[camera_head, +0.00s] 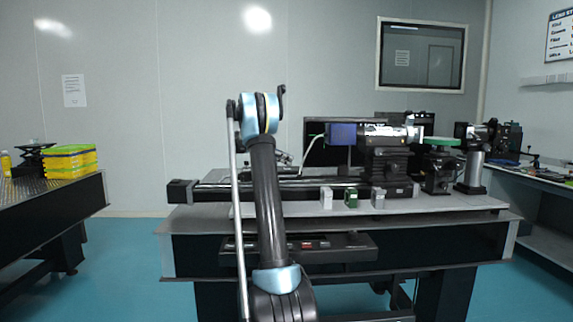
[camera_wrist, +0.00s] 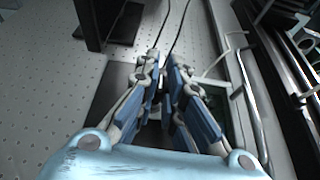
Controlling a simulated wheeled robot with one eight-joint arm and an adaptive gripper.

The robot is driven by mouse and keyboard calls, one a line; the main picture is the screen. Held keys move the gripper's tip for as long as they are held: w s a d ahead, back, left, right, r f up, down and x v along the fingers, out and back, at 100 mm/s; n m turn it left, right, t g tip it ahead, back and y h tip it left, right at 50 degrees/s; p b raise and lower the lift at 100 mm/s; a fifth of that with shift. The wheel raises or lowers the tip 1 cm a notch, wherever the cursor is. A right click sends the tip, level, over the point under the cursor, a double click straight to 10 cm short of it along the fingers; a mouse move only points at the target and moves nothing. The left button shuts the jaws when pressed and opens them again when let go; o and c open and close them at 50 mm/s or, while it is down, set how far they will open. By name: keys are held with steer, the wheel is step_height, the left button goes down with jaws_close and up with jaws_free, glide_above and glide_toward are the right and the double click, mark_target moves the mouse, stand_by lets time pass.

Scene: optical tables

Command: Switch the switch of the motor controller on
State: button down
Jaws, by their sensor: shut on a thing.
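In the wrist view my gripper (camera_wrist: 165,60) points down over the perforated optical table, its two blue-padded fingers drawn close together. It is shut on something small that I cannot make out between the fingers. A flat black box (camera_wrist: 107,92) lies beneath the fingers, mostly covered by them; it may be the motor controller. No switch on it can be made out. In the head view my arm stands in front of the middle table (camera_head: 450,204) and hides part of its top; my gripper cannot be made out there.
Dark cables run from near the fingertips across the table. A black post base (camera_wrist: 92,22) stands at upper left in the wrist view, and a long rail at right. In the head view, a blue block (camera_head: 342,134) and small boxes (camera_head: 351,197) stand right of my arm.

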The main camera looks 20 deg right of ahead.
steer(key=shift+w+d+n+g, duration=0.15)
steer(key=shift+w+n+g, duration=0.6)
steer(key=shift+n, duration=0.45)
steer(key=shift+w+d+f+n+g, duration=0.1)
steer(key=shift+w+n+g, duration=0.1)
steer(key=shift+n+g, duration=0.3)
steer(key=shift+w+d+f+n+g, duration=0.1)
steer(key=shift+w+n+g, duration=0.1)
steer(key=shift+n+g, duration=0.3)
steer(key=c, duration=1.7)
jaws_free()
steer(key=shift+w+f, duration=0.1)
steer(key=v, duration=0.7)
steer(key=shift+a, duration=0.2)
